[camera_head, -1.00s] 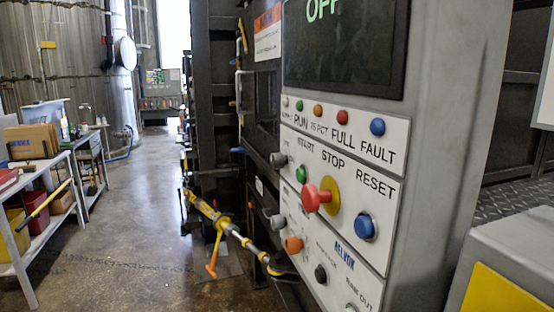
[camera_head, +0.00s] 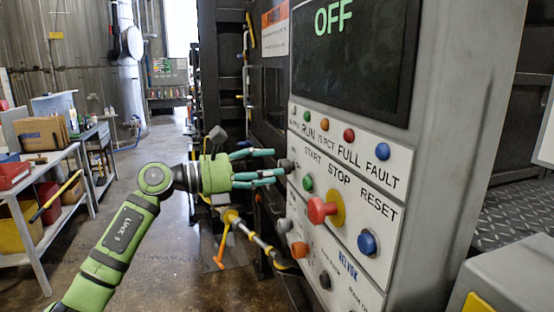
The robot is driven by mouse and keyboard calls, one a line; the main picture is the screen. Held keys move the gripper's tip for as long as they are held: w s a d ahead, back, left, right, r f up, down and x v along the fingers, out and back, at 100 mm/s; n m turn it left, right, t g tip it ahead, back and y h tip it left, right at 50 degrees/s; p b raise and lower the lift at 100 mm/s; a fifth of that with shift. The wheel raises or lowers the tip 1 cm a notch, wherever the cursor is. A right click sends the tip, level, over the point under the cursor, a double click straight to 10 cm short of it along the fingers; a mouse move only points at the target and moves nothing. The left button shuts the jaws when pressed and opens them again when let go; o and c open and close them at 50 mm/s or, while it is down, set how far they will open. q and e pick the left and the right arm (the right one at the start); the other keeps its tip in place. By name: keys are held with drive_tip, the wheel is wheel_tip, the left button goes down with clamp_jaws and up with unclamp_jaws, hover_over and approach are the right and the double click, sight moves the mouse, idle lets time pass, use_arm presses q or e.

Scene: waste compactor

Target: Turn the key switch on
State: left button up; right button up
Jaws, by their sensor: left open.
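The control panel (camera_head: 315,190) of the compactor faces left on the right side of the picture. Its screen (camera_head: 350,60) reads OFF. A dark grey knob (camera_head: 288,166) juts from the panel's left edge, left of the START button; it looks like the key switch, but its label is too small to read. My left gripper (camera_head: 279,162) is open and empty, its teal fingers pointing right at this knob. The fingertips are close to the knob; I cannot tell if they touch. My right gripper is out of view.
A red mushroom STOP button (camera_head: 320,210), a green START button (camera_head: 308,183) and a blue RESET button (camera_head: 368,243) stand out nearby. Another grey knob (camera_head: 285,225) sits lower left. A yellow bar (camera_head: 240,230) lies below my gripper. Shelves (camera_head: 40,180) stand at the left.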

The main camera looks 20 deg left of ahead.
sight(286, 167)
use_arm(q)
drive_tip(key=shift+p+x, duration=0.45)
drive_tip(key=shift+x, duration=0.85)
clamp_jaws()
